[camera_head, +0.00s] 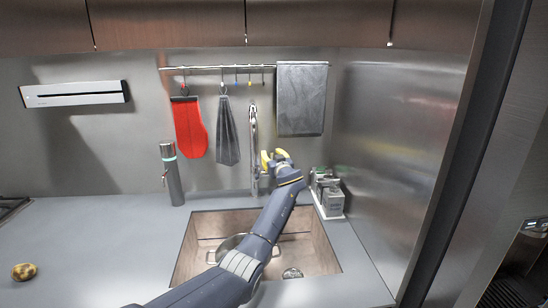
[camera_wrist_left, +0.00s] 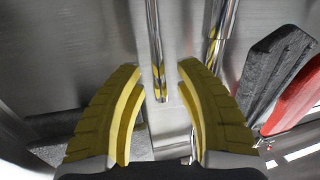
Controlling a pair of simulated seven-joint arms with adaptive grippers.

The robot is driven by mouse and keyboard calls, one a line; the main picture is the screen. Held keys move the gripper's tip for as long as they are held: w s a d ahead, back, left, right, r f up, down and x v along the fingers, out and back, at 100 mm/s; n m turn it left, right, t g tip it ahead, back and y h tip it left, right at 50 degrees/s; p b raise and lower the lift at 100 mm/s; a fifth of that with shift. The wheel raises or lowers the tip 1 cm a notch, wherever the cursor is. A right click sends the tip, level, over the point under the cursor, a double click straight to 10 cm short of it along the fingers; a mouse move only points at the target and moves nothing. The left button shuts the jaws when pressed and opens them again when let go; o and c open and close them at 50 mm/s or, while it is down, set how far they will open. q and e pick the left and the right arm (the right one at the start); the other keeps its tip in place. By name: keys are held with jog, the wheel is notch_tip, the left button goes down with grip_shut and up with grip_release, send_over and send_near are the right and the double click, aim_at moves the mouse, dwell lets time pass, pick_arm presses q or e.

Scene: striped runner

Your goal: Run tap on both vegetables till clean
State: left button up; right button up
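A brown, mottled potato-like vegetable (camera_head: 24,271) lies on the counter at the far left of the head view. I cannot make out a second vegetable. The chrome tap (camera_head: 254,140) stands behind the sink (camera_head: 190,240). My left gripper (camera_head: 272,157) is raised just right of the tap. In the left wrist view its yellow fingers (camera_wrist_left: 161,95) are spread with nothing held. The tap's thin spout (camera_wrist_left: 157,50) shows between and beyond the fingertips, with a thicker chrome pipe (camera_wrist_left: 217,40) to its right. My right gripper is not in view.
A metal pot (camera_head: 232,243) sits in the sink, partly hidden by my left arm. A caddy with bottles (camera_head: 328,190) stands right of the tap. A dispenser (camera_head: 172,175) stands left. A red mitt (camera_head: 189,128) and grey cloths hang behind. The left counter is mostly clear.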

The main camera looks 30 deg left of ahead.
pick_arm(q)
grip_shut()
dwell(0.3)
dwell(0.3)
